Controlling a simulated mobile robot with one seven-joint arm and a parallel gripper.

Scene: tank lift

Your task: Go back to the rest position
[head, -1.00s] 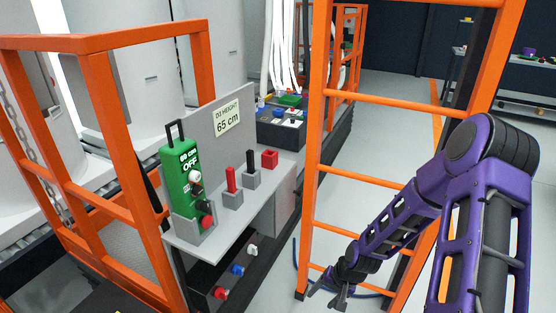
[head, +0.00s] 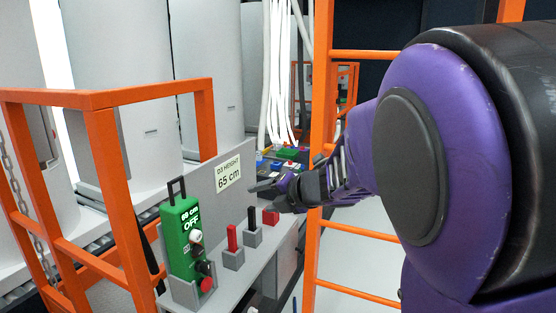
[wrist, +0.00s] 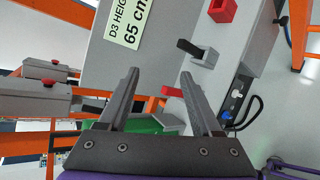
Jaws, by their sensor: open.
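My gripper (head: 268,193) is open and empty in the head view, raised in front of the grey panel, near the red block at the shelf's far end. In the wrist view its two dark fingers (wrist: 158,98) stand apart with nothing between them. My purple arm is large at the right of the head view and hides much of the right side. No rest position is marked in these views.
The green control box (head: 182,240) reading OFF stands on the grey shelf (head: 238,282). Beside it are a red lever (head: 232,240), a black lever (head: 252,222) and a red block (head: 271,217). Orange railing (head: 108,190) is at left, an orange ladder (head: 362,232) behind my arm.

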